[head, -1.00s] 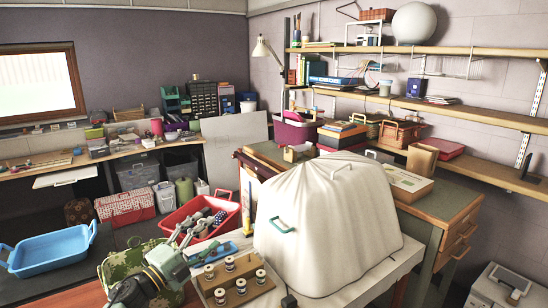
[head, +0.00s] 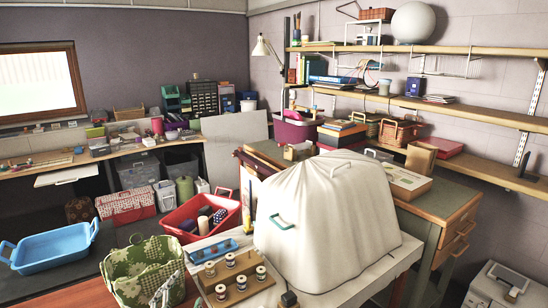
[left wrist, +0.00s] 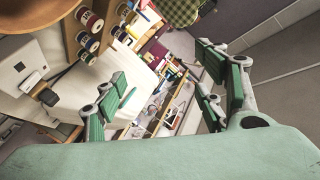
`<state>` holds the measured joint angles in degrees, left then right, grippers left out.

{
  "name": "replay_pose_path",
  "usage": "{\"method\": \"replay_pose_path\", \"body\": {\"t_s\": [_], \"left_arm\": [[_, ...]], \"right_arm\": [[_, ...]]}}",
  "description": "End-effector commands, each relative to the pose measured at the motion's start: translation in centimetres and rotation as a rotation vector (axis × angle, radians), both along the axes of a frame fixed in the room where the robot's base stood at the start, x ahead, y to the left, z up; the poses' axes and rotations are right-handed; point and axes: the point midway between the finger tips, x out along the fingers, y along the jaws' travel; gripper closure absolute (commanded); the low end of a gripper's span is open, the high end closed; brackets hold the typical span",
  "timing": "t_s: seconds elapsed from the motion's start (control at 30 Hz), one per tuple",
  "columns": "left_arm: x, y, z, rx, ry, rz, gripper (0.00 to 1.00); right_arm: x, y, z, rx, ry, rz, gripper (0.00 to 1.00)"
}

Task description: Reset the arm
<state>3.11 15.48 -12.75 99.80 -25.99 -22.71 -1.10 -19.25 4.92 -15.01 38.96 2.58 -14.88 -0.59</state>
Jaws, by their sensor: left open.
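My left gripper (head: 165,292) shows only as a small grey part at the bottom edge of the head view, in front of the camouflage basket (head: 135,262). In the left wrist view my left gripper (left wrist: 165,80) has its green-padded fingers spread wide, with nothing held between them. The rest of the left arm is hidden below the head view. My right gripper is not in view.
A wooden rack (head: 234,297) with several thread spools stands beside a white cloth cover (head: 320,225). A red basket (head: 177,217) holds dark rolls. A blue basket (head: 50,250) stands at the left. A worktable (head: 450,205) is behind the cover.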

Motion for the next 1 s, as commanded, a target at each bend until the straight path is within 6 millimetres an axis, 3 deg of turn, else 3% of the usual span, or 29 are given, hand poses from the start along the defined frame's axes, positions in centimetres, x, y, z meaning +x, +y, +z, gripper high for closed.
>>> {"method": "replay_pose_path", "body": {"t_s": [0.03, 0.2, 0.3, 0.5, 0.87, 1.0], "left_arm": [[-2.8, 0.2, -2.0, -0.066, 0.09, 0.052, 0.36], [-12.9, 0.5, -7.8, -0.252, 0.418, 0.211, 0.36], [-18.5, 0.0, -9.9, -0.327, 0.585, 0.269, 0.36], [-26.5, -1.2, -11.4, -0.409, 0.813, 0.329, 0.36], [-36.9, -3.0, -11.2, -0.484, 1.095, 0.378, 0.36], [-36.2, -3.1, -13.9, -0.479, 1.11, 0.382, 0.36]], "right_arm": [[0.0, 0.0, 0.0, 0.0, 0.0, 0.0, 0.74], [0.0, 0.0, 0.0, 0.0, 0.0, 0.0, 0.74], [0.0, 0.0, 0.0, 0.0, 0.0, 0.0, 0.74], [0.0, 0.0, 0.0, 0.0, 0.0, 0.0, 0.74], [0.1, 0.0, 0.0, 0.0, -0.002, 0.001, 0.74], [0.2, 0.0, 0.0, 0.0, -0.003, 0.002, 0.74]]}}
